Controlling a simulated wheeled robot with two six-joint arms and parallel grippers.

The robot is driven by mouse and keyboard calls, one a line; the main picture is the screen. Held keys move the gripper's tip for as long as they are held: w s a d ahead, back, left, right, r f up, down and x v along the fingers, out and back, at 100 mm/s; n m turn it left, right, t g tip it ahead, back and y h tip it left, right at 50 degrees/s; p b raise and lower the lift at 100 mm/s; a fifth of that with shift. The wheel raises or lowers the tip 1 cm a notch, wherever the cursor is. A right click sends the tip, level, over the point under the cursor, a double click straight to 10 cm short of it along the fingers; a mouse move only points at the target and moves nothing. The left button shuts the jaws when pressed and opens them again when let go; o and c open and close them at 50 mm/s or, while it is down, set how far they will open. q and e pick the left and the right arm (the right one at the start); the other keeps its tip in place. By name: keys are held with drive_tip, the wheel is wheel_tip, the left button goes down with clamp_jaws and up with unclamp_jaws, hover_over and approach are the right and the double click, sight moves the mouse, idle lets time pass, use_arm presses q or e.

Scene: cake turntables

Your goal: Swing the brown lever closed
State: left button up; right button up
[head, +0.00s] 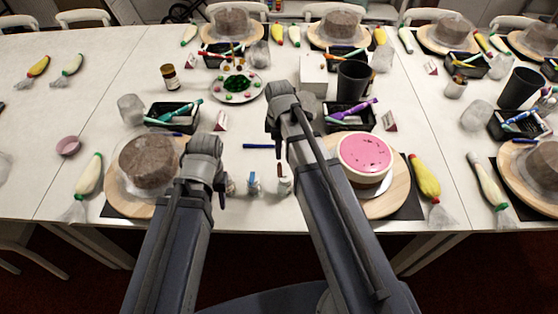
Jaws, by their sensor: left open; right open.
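I cannot clearly make out a brown lever. A small brown upright piece (284,168) shows among the small jars between my two arms, and I cannot tell if it is the lever. My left gripper (221,192) is largely hidden at the end of my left arm, right of the brown cake (149,161). My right gripper (272,130) is largely hidden at the end of my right arm, further back and left of the pink-topped cake (365,156). Both are open, and I see nothing held in either.
The cakes stand on round wooden turntables (386,203) near the front edge. Black baskets of tools (172,117), a dark cup (353,82), a white box (313,70) and a plate of coloured pieces (237,85) stand behind. Piping bags (424,178) lie alongside. The left table (60,112) is mostly clear.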

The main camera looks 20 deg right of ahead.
sight(280, 170)
wheel_tip(280, 170, down, 7)
drive_tip(key=b, duration=0.6)
drive_tip(key=shift+r, duration=0.2)
drive_tip(key=shift+r, duration=0.1)
clamp_jaws()
